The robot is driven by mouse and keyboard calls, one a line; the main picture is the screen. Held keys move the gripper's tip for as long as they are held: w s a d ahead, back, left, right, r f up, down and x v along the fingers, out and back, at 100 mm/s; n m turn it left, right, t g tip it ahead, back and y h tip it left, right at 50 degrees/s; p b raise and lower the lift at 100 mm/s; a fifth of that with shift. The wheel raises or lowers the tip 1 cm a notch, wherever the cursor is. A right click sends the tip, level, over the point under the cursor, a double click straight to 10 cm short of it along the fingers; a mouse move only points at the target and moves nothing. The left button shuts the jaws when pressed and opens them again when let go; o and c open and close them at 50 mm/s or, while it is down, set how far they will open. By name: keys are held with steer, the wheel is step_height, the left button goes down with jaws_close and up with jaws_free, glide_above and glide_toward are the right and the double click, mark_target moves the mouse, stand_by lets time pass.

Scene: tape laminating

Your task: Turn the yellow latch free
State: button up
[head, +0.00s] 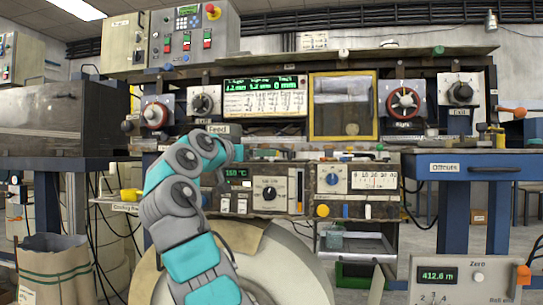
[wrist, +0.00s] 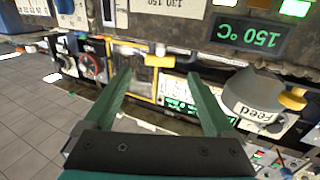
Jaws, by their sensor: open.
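A small yellow piece (wrist: 293,99) shows at the right of the wrist view, beside a grey rounded part (wrist: 255,90) with a Feed label. It may be the yellow latch, but I cannot tell for certain. My gripper (wrist: 160,75) is open, with its two green fingers apart and nothing between them. The yellow piece lies to the right of the fingers, apart from them. In the head view my arm reaches up to the front of the machine below the Feed label (head: 218,129); the fingers are not clear there.
A yellow-framed window (head: 343,107) and several dials line the machine's upper front. Lower control boxes carry a black knob (head: 268,193) and a blue knob (head: 332,179). A large pale roll (head: 290,262) stands below. Grey floor (wrist: 40,125) shows at left in the wrist view.

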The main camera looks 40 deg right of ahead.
steer(key=p+x, duration=0.2)
steer(key=x, duration=0.5)
steer(key=shift+w+d, duration=0.1)
steer(key=shift+d, duration=0.25)
steer(key=shift+c, duration=0.2)
